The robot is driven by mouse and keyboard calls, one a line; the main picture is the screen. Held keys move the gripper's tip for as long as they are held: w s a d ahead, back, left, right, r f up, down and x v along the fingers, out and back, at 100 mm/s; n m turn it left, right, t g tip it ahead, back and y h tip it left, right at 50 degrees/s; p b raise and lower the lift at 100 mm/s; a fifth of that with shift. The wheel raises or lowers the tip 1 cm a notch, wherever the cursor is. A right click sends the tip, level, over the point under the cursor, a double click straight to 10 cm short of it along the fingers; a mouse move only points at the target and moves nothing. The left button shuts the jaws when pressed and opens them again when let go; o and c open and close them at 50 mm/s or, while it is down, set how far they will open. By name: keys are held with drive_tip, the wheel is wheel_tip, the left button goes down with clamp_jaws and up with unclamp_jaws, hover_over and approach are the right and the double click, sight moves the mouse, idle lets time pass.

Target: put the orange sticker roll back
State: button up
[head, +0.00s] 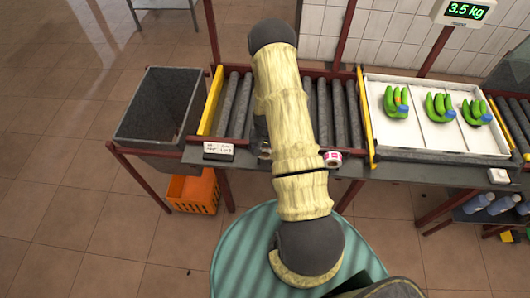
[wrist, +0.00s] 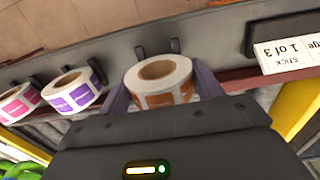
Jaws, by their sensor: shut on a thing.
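The orange sticker roll (wrist: 160,82), a white ring with orange labels and a brown core, is between the fingers of my gripper (wrist: 162,88) in the wrist view. My gripper is shut on it. The roll is at the dark ledge (wrist: 215,40), close to two short dark pegs (wrist: 141,53). I cannot tell whether it rests on the ledge or hangs just above it.
A purple roll (wrist: 72,90) and a pink roll (wrist: 18,102) stand left along the ledge. A label card (wrist: 288,50) is at the right. The head view shows a grey bin (head: 160,108), an orange crate (head: 193,190) and a white tray (head: 420,150) with green bananas (head: 396,101).

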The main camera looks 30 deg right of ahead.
drive_tip(key=shift+f, duration=1.15)
drive_tip(key=o, duration=1.1)
drive_tip(key=shift+r, duration=0.1)
drive_tip(key=shift+r+b, duration=2.15)
drive_tip(key=shift+r, duration=3.8)
